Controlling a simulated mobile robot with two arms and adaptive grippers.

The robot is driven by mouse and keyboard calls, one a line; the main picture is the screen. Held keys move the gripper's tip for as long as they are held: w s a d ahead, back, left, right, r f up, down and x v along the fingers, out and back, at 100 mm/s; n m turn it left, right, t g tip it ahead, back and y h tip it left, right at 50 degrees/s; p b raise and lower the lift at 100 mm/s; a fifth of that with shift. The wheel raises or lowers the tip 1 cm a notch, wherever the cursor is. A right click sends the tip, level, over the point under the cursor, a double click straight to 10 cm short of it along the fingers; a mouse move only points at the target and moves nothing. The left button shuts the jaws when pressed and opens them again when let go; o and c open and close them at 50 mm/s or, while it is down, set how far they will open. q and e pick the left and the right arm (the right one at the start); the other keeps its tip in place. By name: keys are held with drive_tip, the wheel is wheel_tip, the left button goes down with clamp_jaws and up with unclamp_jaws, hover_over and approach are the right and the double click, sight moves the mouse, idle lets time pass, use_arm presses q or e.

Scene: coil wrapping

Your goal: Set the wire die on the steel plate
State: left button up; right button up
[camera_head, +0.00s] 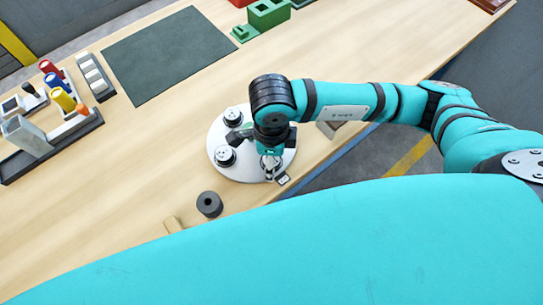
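A round pale plate (220,168), which looks like the steel plate, lies on the wooden table with black-topped round parts (225,155) on it. A short dark grey cylinder with a central hole (209,204), possibly the wire die, stands on the table below the plate, apart from it. My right gripper (271,171) points down over the plate's lower right edge. Its fingers are small and partly hidden by the wrist, so I cannot tell whether they hold anything. A small dark and white piece (284,179) shows beside the fingertips. My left gripper is out of view.
A dark green mat (170,55) lies at the back. A dark tray (20,165) with colored-handled tools stands at the left. Green blocks (267,13) sit at the back. The table left of the plate is clear.

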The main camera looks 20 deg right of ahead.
clamp_jaws()
drive_tip(key=shift+w, duration=0.1)
idle(0.4)
